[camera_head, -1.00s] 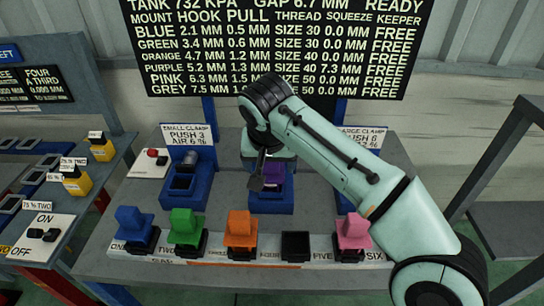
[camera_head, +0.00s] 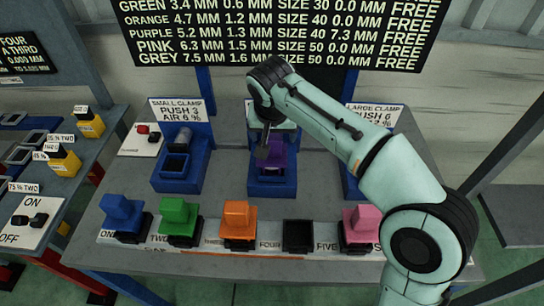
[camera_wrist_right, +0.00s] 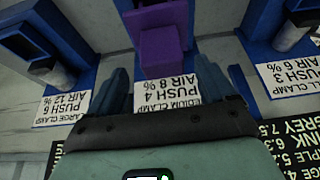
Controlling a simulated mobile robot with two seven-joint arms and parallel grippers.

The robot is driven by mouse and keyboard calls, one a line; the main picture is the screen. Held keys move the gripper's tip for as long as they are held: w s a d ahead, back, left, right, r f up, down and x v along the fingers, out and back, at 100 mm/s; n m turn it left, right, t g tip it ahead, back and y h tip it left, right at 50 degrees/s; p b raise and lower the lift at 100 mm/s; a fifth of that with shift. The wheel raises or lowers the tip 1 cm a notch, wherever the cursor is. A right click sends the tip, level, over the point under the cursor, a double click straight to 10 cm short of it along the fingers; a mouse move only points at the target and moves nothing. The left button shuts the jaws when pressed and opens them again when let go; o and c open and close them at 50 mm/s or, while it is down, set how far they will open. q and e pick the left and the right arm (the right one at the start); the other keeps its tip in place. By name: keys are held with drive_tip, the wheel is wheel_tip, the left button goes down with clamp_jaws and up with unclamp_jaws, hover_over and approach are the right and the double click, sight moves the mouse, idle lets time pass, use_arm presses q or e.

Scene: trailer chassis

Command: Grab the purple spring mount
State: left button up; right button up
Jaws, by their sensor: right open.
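The purple spring mount (camera_head: 278,156) sits upright in the blue middle clamp (camera_head: 272,186) on the grey bench. It also shows in the right wrist view (camera_wrist_right: 162,50), just beyond the fingertips. My right gripper (camera_head: 266,150) is at the mount, reaching in from above and behind. In the wrist view its two dark blue fingers (camera_wrist_right: 180,85) are spread wide, with the mount's line between them and nothing gripped. The head view does not show whether a finger touches the mount. My left gripper is out of view.
Blue (camera_head: 121,212), green (camera_head: 179,216), orange (camera_head: 238,220) and pink (camera_head: 363,222) mounts stand in the front row; slot four (camera_head: 297,236) is empty. The small clamp (camera_head: 180,170) is left of the middle one. My right arm partly hides the large clamp (camera_head: 350,180).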

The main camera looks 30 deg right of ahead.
sight(272, 155)
drive_tip(key=shift+x, duration=2.75)
drive_tip(key=shift+w+a+r, duration=0.1)
drive_tip(key=shift+w+r, duration=0.05)
clamp_jaws()
